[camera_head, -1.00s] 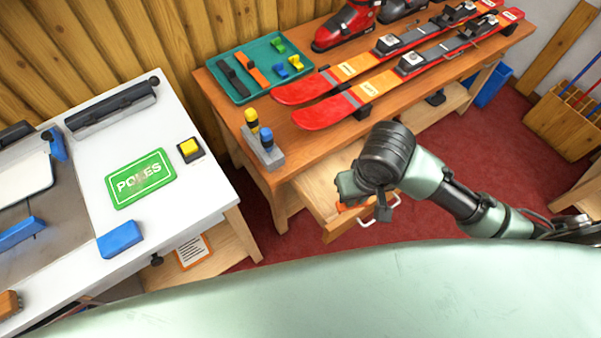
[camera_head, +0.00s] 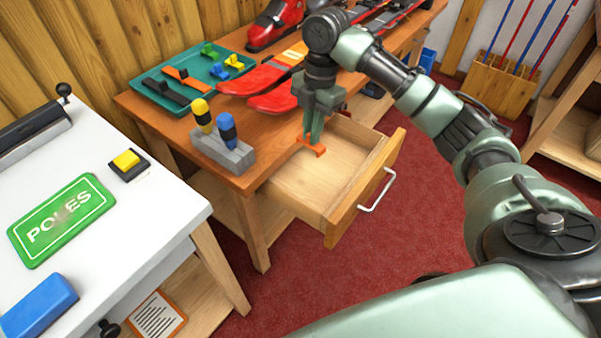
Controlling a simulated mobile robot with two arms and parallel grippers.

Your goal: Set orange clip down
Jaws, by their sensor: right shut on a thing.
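The orange clip (camera_head: 317,150) is at the fingertips of my right gripper (camera_head: 313,138), which points down and is shut on it. In the picture the clip is over the back part of the open drawer (camera_head: 345,205), close to the bench's front edge. Its height above the drawer floor is hard to judge. The gripper's fingers hide part of the clip. My left gripper is not in view.
The wooden bench (camera_head: 150,112) holds a teal tray (camera_head: 222,91) of straps and small clips, red skis (camera_head: 273,100) and a grey block (camera_head: 222,152) with yellow and blue handles. A white table (camera_head: 150,215) stands at left. The visible drawer floor is bare.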

